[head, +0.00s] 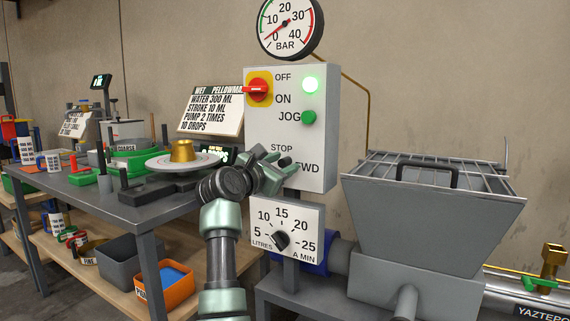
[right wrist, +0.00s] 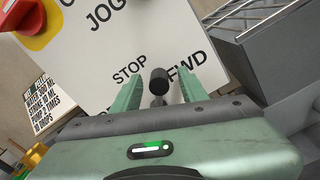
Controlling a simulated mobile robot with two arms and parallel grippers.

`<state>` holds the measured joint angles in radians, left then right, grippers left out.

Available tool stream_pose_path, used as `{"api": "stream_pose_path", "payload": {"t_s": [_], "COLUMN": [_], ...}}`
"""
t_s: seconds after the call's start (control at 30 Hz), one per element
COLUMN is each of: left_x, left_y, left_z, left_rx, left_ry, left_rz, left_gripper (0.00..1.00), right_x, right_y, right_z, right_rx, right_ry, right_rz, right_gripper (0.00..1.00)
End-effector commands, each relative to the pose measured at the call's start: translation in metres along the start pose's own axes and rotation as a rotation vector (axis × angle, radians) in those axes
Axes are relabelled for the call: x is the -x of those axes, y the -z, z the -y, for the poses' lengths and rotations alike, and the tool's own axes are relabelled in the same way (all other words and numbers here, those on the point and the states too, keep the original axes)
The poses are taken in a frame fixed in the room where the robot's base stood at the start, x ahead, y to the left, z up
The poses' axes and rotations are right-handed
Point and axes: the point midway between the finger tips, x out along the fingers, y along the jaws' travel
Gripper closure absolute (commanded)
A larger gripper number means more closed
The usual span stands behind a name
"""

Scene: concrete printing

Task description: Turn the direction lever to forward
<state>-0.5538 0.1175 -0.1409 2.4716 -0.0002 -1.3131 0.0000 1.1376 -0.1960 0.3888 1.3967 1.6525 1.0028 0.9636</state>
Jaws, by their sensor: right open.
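The direction lever (right wrist: 158,84) has a black round knob and stands out from the grey control box (head: 318,150). In the right wrist view it is between the two green fingers of my open right gripper (right wrist: 160,77), with a gap on both sides. STOP is above the knob and FWD to its right; a third label is mostly hidden. The knob appears below STOP rather than at FWD, though its exact setting is hard to tell. My left gripper is out of view.
A flow dial (head: 281,240) sits below. A grey hopper (head: 430,215) stands close at right, a cluttered table (head: 75,185) at left.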

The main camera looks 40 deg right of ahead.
Motion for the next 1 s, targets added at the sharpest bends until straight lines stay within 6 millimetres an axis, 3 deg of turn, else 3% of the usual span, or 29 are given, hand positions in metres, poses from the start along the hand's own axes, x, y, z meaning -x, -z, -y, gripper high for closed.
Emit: {"api": "stream_pose_path", "payload": {"t_s": [0.2, 0.4, 1.0], "left_x": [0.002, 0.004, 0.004], "left_y": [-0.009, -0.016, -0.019], "left_z": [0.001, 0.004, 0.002], "left_rx": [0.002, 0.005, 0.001], "left_ry": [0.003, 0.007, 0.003], "left_rz": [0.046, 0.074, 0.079], "left_gripper": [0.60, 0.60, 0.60], "right_x": [0.040, 0.061, 0.064], "right_y": [0.001, 0.001, 0.001], "right_z": [0.000, 0.000, 0.001], "right_rx": [-0.002, -0.001, 0.003], "right_ry": [-0.001, 0.001, 0.001], "right_rz": [-0.003, -0.003, 0.002], "right_gripper": [0.57, 0.57, 0.57]}}
